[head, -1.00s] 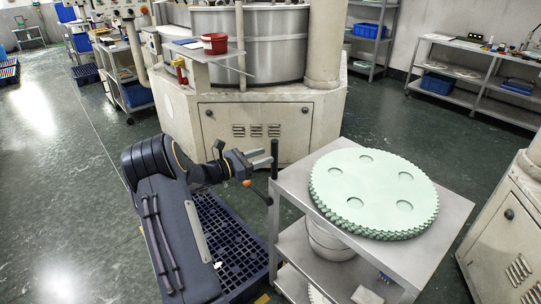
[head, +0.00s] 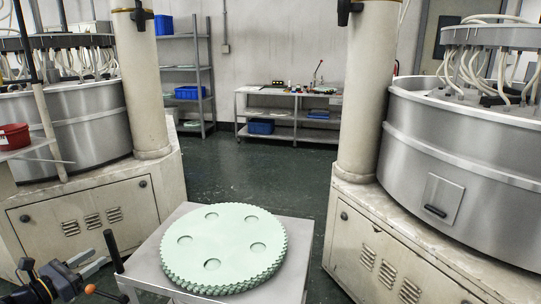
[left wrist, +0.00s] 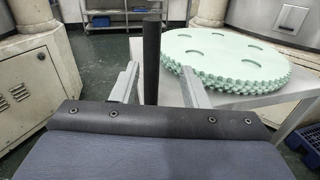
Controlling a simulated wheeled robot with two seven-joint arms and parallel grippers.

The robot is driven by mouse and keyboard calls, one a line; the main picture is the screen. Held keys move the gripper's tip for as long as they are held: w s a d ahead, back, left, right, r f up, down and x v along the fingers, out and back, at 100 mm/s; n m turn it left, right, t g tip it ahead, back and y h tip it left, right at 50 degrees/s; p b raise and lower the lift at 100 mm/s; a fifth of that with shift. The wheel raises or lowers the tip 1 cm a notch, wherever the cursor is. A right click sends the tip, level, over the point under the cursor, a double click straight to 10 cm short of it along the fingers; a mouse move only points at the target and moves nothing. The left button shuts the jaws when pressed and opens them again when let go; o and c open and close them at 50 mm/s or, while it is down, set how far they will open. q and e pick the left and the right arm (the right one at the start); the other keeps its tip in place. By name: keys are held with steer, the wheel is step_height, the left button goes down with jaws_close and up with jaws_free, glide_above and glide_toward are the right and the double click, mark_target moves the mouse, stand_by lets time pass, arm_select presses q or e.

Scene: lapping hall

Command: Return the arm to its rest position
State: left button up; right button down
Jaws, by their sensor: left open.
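My left gripper (head: 98,259) is at the lower left of the head view, open and empty. Its two grey fingers point toward the black upright handle (head: 114,251) at the cart's left corner. In the left wrist view, the handle (left wrist: 152,60) appears between the open fingers (left wrist: 158,80). The head view shows the fingertips close to it, with a small gap. Most of my left arm is outside the head view. My right gripper is not in view.
A grey cart (head: 151,271) carries stacked pale green toothed discs (head: 226,244). Large machines stand at left (head: 85,205) and right (head: 435,150). A lever with an orange knob (head: 90,289) sits below my gripper. Open floor (head: 260,180) lies behind the cart.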

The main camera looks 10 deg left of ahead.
arm_select(q)
steer(key=s+d+r+m+g+h+p, duration=0.1)
steer(key=s+d+r+m+g, duration=0.25)
steer(key=d, duration=0.55)
steer(key=s+d+r+m+g+h+p, duration=0.1)
steer(key=d+r+m+g+h, duration=0.2)
steer(key=d+m, duration=0.5)
steer(key=s+d+r+m+g+p, duration=0.1)
steer(key=s+d+r+m+g, duration=0.2)
steer(key=d, duration=0.7)
steer(key=s+d+f+m+g+y+p, duration=0.1)
steer(key=s+d+m+y+p, duration=0.2)
steer(key=s+m, duration=1.3)
steer(key=d+y, duration=0.2)
steer(key=d, duration=0.3)
steer(key=shift+g+y, duration=0.3)
steer(key=shift+g, duration=0.05)
steer(key=shift+c, duration=0.5)
